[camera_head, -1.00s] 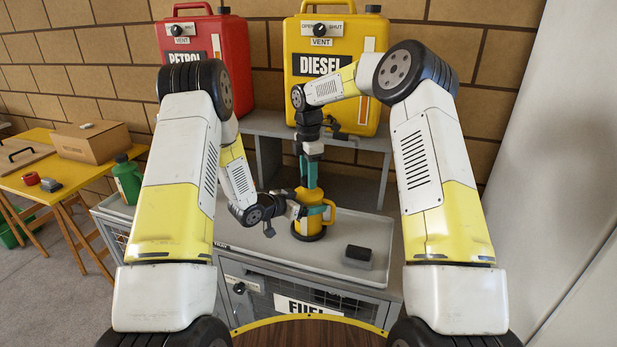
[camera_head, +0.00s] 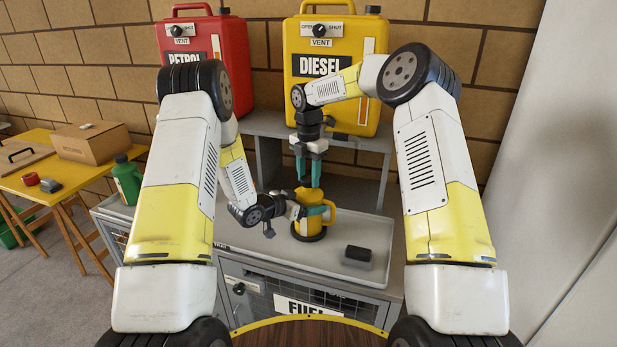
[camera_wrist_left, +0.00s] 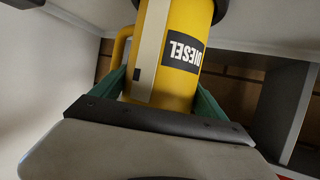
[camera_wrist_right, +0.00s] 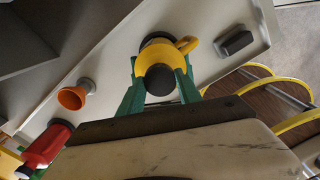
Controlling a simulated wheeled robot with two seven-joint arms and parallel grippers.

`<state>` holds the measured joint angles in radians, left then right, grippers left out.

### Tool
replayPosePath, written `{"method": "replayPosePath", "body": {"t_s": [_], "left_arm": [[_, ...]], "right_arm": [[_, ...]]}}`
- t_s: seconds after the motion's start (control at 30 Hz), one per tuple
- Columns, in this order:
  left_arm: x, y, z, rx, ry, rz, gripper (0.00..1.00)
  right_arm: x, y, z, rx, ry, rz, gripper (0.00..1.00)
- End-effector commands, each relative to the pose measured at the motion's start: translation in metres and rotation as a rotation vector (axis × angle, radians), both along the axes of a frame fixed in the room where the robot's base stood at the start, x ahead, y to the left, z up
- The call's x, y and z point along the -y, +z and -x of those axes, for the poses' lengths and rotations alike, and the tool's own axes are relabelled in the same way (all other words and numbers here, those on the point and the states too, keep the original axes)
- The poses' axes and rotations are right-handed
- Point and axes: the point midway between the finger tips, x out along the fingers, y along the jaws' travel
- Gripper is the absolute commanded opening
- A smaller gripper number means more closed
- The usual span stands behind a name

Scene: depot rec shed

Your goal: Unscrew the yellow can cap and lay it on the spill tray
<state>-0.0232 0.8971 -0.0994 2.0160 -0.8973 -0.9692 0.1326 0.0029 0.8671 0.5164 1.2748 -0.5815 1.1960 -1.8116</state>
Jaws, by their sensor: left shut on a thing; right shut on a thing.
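The yellow can (camera_head: 311,225), marked DIESEL in the left wrist view (camera_wrist_left: 180,60), stands upright on the grey spill tray (camera_head: 325,262). My left gripper (camera_head: 314,211) is shut on the can's body from the side, with a green finger on each side of it (camera_wrist_left: 155,85). My right gripper (camera_head: 309,184) points straight down above the can and is shut on its cap. The dark cap (camera_wrist_right: 161,79) shows between the green fingers in the right wrist view. I cannot tell from the pictures how loose the cap is.
A dark block (camera_head: 358,254) lies at the tray's right. An orange funnel (camera_wrist_right: 73,97) and a red can (camera_wrist_right: 47,143) show in the right wrist view. A grey shelf (camera_head: 350,145) with the large red and yellow tanks (camera_head: 310,90) stands behind.

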Motion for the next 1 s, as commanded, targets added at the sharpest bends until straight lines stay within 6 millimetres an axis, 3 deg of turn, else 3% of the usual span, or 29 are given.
{"method": "replayPosePath", "body": {"t_s": [1.0], "left_arm": [[0.0, 0.0, 0.0, 0.0, 0.001, 0.0, 0.0]], "right_arm": [[0.0, 0.025, 0.0, 0.001, 0.0, 0.0, 0.0]]}}
